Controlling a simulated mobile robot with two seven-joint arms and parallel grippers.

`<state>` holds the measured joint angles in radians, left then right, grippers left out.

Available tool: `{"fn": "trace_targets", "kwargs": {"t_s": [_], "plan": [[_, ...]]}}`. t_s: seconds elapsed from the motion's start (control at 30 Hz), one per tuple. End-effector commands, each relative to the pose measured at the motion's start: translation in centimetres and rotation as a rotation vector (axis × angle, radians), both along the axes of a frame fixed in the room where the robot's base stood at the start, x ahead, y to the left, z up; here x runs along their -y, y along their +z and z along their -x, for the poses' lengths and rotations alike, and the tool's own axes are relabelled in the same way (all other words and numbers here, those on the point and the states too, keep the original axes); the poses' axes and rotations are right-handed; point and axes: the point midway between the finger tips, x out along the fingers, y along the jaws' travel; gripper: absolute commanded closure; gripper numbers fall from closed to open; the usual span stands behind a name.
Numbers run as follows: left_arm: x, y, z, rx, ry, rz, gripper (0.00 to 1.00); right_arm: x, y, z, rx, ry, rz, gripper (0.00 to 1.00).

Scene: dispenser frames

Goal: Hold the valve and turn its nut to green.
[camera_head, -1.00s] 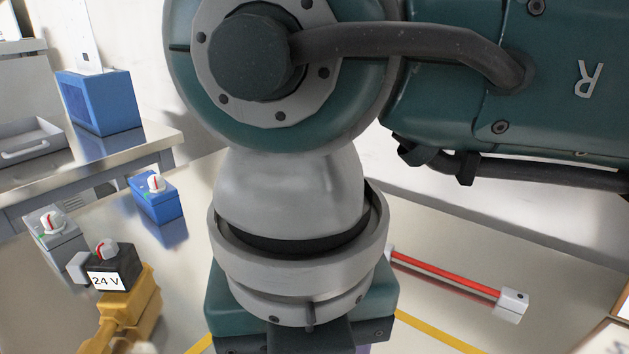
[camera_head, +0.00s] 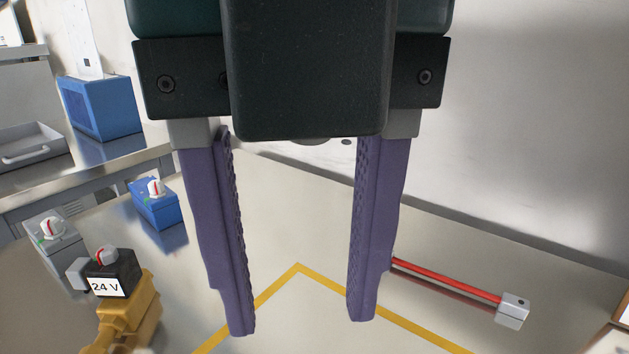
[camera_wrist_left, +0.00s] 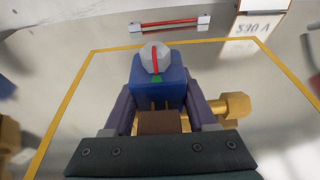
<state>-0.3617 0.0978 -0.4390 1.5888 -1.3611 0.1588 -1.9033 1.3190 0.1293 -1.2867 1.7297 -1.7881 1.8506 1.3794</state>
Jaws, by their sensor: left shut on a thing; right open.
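The valve shows in the left wrist view as a blue box (camera_wrist_left: 148,91) with brass-coloured pipe parts (camera_wrist_left: 234,106) below and to its right. A pale faceted nut (camera_wrist_left: 155,57) with a red stripe sits on top. A green mark (camera_wrist_left: 157,79) lies on the box just below the nut, near the stripe's lower end. My left gripper (camera_wrist_left: 158,103) is shut on the blue box, one purple finger on each side. My right gripper (camera_head: 301,326) is open and empty in the head view, fingers pointing down. The held valve does not show in the head view.
At left in the head view stand a grey box (camera_head: 62,240), a blue box (camera_head: 154,208) and a black "24 V" box (camera_head: 110,283) on a yellow body, all with striped knobs. A red bar (camera_head: 450,281) lies at right. Yellow lines (camera_head: 297,267) mark the surface.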

Motion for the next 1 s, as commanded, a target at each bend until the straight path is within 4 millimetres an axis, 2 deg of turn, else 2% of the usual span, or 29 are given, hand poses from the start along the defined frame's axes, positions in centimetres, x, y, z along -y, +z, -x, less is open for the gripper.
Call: {"fn": "trace_targets", "kwargs": {"t_s": [0.4, 0.43, 0.73, 1.0], "plan": [[-0.06, -0.11, 0.02, -0.002, 0.001, -0.002, 1.0, 0.0, 0.37, 0.04, -0.001, 0.001, 0.0, 0.42], [-0.07, -0.11, 0.01, -0.002, 0.001, -0.002, 0.41, 0.0, 0.37, 0.04, -0.001, 0.001, 0.0, 0.42], [-0.03, -0.04, 0.01, -0.001, 0.001, -0.001, 0.08, -0.01, 0.36, 0.03, -0.001, 0.001, 0.0, 0.42], [-0.1, 0.02, 0.12, 0.0, 0.0, 0.0, 0.08, -0.01, 0.36, 0.03, -0.001, 0.001, 0.0, 0.42]]}}
